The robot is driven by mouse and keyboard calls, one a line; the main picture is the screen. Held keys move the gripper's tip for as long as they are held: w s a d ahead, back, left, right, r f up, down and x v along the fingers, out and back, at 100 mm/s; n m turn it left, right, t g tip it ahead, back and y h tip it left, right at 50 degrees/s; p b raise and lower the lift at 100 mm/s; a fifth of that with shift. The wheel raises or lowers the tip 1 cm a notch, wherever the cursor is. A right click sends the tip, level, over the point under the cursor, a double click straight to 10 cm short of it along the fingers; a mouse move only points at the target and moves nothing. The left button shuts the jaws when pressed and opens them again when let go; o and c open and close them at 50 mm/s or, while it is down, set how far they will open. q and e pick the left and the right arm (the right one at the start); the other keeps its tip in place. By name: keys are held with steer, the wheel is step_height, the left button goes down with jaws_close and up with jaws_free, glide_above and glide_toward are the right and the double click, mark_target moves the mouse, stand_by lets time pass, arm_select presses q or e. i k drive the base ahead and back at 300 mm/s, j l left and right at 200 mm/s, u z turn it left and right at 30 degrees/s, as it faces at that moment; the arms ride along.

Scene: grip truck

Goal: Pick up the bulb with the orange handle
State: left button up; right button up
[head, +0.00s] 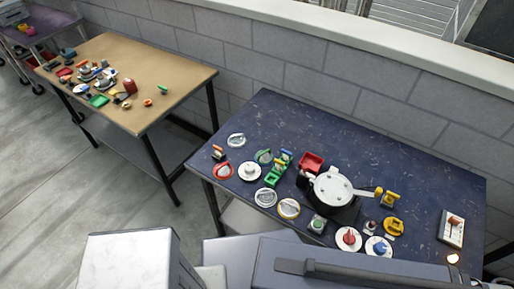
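Many small objects with coloured handles stand on the dark blue speckled table (330,110). They are too small for me to tell for sure which one is the bulb with the orange handle. A small object with an orange-red top (218,153) stands near the table's left edge. Yellow-orange handled pieces (390,199) stand right of a white round device (332,188). Neither of my grippers shows in the head view.
A switch box (451,228) lies at the right. The back of the blue table is clear. A tan table (150,70) with more small objects stands at the left, by a block wall (300,45).

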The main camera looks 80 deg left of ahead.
mark_target(218, 152)
steer(key=u, duration=3.25)
steer(key=k+z, duration=0.6)
steer(key=i+j+u, duration=0.15)
steer(key=i+j, duration=0.4)
steer(key=i, duration=0.05)
